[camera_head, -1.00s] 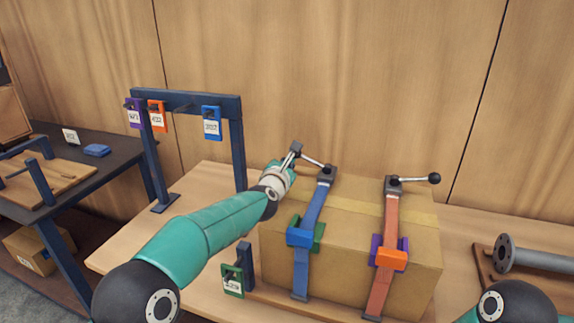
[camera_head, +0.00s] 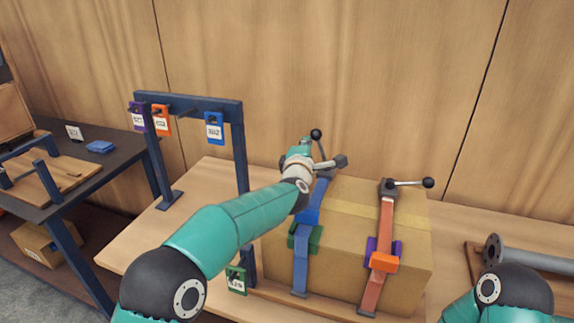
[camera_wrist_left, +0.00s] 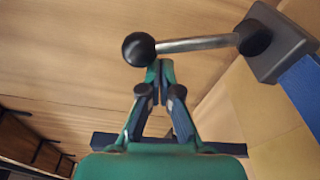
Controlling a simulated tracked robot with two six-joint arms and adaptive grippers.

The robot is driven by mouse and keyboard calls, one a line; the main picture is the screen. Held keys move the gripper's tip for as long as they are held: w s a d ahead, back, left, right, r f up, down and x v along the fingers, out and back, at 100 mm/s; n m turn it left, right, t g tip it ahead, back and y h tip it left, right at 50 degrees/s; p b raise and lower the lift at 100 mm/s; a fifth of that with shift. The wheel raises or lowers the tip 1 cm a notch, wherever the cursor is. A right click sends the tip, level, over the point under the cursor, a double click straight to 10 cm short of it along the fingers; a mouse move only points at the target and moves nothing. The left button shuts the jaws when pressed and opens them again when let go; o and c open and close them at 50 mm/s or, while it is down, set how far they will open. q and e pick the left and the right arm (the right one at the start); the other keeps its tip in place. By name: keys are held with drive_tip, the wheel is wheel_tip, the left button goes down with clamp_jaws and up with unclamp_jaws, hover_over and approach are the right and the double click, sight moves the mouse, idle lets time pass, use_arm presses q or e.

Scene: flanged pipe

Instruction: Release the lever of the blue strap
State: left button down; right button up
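The blue strap (camera_head: 300,268) runs over the cardboard box (camera_head: 345,243). Its lever has a black ball end (camera_head: 316,133), which stands up toward the wall. The left wrist view shows the ball (camera_wrist_left: 139,49), the metal rod (camera_wrist_left: 198,44) and the dark grey pivot block (camera_wrist_left: 275,42) at the strap's top. My left gripper (camera_wrist_left: 160,68) has its fingers drawn together, tips beside the rod near the ball. I see no part of the lever clearly pinched between them. In the head view my left arm partly hides the strap's top. My right gripper is out of view.
An orange strap (camera_head: 386,225) with its own lever (camera_head: 410,183) crosses the box to the right. A blue rack (camera_head: 190,98) with hanging tags stands at left. A flanged pipe (camera_head: 530,258) lies at right. My right arm shows at lower right.

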sight(319, 140)
use_arm(q)
drive_tip(key=d+m, duration=0.1)
drive_tip(key=d+r+m, duration=0.1)
drive_tip(key=s+d+m, duration=0.1)
drive_tip(key=shift+r+m+t, duration=0.2)
drive_tip(key=shift+m+t, duration=0.1)
drive_tip(key=shift+s+d+p, duration=0.15)
drive_tip(key=shift+d+p, duration=0.15)
drive_tip(key=shift+d, duration=0.15)
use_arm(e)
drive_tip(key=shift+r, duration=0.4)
use_arm(q)
drive_tip(key=shift+d, duration=0.15)
